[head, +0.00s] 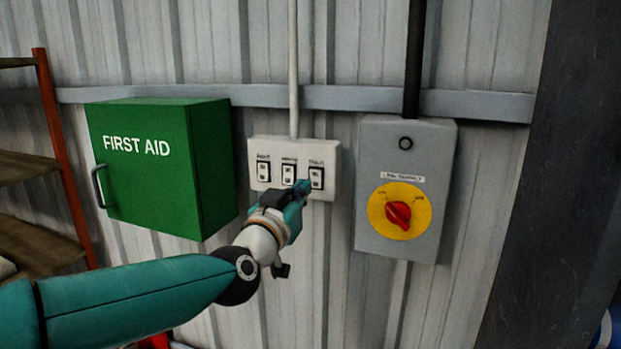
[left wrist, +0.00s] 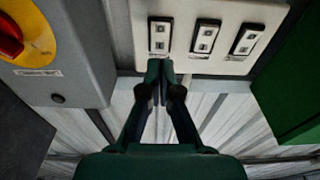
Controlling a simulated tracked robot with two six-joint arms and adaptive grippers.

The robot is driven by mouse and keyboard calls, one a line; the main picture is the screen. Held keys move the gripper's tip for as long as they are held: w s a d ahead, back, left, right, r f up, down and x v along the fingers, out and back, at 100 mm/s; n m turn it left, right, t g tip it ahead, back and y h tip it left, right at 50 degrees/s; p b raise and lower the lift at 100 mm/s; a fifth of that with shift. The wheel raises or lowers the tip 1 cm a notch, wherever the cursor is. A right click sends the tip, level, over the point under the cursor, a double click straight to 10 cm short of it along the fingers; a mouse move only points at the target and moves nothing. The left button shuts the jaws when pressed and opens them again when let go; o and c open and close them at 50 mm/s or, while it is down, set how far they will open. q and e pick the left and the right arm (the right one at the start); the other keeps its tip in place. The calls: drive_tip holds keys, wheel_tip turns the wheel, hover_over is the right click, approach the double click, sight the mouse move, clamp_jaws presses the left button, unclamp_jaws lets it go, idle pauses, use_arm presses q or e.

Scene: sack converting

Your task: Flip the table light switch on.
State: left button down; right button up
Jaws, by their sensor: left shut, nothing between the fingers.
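A white switch panel (head: 329,185) with three rocker switches is fixed to the corrugated wall. The right-hand switch (head: 316,178) has a small label above it that seems to read "Table". My left gripper (head: 304,187) is shut and empty, its tips at the lower left of that switch. In the left wrist view the panel (left wrist: 215,62) appears upside down, and this switch (left wrist: 160,36) is the leftmost. The shut fingertips (left wrist: 160,66) are in line with it, at its label end. I cannot tell whether they touch the panel. My right gripper is out of view.
A green first aid box (head: 150,180) juts from the wall left of the panel. A grey isolator box (head: 400,140) with a red rotary knob (head: 398,214) is on the right. Shelving (head: 55,150) stands at far left and a dark column (head: 555,190) at far right.

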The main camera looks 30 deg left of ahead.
sight(315, 173)
use_arm(q)
drive_tip(key=shift+p+x, duration=0.5)
drive_tip(key=shift+x, duration=1.9)
drive_tip(key=r+p, duration=0.1)
drive_tip(key=p, duration=0.1)
drive_tip(key=shift+w+a+g+p, duration=0.1)
drive_tip(key=shift+w+g+p, duration=0.05)
drive_tip(key=shift+g+p, duration=0.2)
drive_tip(key=shift+f, duration=0.35)
